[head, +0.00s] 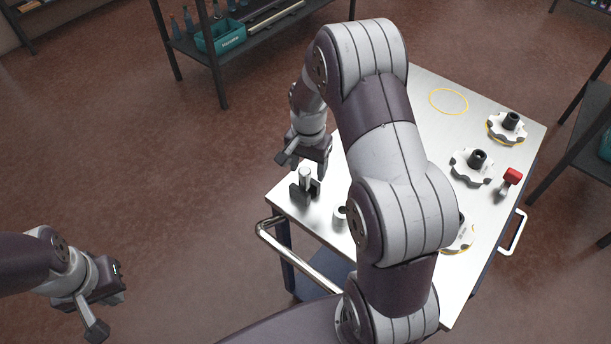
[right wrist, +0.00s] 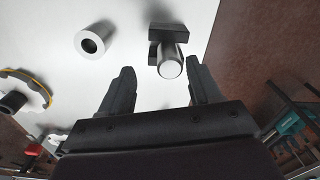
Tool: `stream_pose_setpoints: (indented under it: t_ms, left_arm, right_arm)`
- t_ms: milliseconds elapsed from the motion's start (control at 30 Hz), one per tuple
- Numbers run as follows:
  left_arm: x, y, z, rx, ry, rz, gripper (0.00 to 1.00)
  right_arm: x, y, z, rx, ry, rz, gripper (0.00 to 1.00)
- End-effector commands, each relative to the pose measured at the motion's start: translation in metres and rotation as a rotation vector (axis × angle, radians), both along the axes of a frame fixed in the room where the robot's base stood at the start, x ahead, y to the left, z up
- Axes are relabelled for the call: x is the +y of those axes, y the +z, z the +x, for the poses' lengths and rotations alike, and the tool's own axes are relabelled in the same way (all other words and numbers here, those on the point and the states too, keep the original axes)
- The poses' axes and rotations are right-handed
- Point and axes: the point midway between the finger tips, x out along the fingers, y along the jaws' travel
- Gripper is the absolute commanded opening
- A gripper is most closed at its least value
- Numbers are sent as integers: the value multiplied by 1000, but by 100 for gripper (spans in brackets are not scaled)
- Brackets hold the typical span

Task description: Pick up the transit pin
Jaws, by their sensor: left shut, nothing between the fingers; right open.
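A plain steel cylinder (head: 305,177) stands with a dark block (head: 298,194) near the table's left corner. A smaller red-headed piece with a metal shank (head: 511,179) lies by the right edge. I cannot tell for certain which is the transit pin. My right gripper (head: 308,163) is open and empty, above and close to the steel cylinder. In the right wrist view the cylinder's round end (right wrist: 170,67) shows ahead, between the two spread fingers (right wrist: 160,87), apart from both. My left gripper (head: 121,281) is shut and empty, out over the floor.
A hollow steel ring (head: 339,217) stands near the cylinder. Scalloped discs with black hubs (head: 472,166) sit on the right of the steel table (head: 425,85), which has a yellow ring (head: 448,101). My right arm hides the table's middle. A front rail (head: 300,260) edges the table.

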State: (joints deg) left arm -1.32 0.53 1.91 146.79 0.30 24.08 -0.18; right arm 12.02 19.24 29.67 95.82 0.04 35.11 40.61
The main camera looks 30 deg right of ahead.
Motion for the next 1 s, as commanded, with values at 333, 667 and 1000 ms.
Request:
stream_pose_setpoints:
  t_ms: [333,667,1000]
  left_arm:
    - [0,18,1,-1,0,0,0]
    - [0,17,1,-1,0,0,0]
    - [0,15,1,-1,0,0,0]
  right_arm:
    - [1,-50,2,3,2,0,63]
    - [1,-50,2,3,2,0,11]
    - [2,-49,2,3,2,0,0]
